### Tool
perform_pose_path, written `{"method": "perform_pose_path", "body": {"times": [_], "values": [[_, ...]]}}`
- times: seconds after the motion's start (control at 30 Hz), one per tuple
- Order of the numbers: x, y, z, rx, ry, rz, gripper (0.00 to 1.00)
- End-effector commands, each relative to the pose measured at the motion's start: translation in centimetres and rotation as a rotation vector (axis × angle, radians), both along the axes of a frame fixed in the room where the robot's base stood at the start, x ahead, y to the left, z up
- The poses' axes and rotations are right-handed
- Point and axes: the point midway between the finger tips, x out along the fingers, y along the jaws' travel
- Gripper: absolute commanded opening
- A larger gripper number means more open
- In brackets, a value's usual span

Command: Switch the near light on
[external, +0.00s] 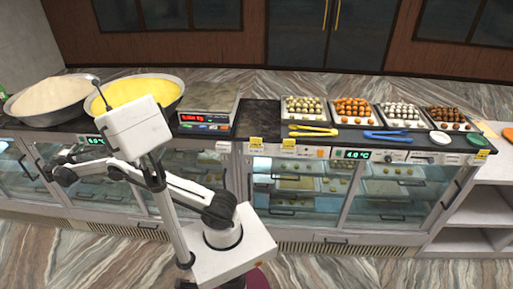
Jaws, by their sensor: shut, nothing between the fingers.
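My gripper (56,168) is a small dark shape at the left end of my folded arm, in front of the left part of the counter. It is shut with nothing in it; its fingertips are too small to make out. Another green display (95,140) is at the left, partly behind my arm. I cannot tell which control is the near light's switch. The right glass case (300,190) shows a bright interior.
Trays of sweets (351,120), yellow tongs (313,131) and blue tongs (387,136) are at the right. The floor in front is clear.

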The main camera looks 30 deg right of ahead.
Motion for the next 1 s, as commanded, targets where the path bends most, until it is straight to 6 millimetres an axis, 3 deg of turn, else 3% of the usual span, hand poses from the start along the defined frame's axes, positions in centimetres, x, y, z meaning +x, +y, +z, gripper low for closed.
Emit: {"method": "perform_pose_path", "body": {"times": [0.4,0.6,1.0], "values": [[-6.7,4.3,-1.4,0.0,0.0,-0.003,0.0],[-9.0,5.8,-1.8,0.0,0.0,-0.004,0.0],[-10.0,6.4,-1.9,0.0,0.0,-0.005,0.0]]}}
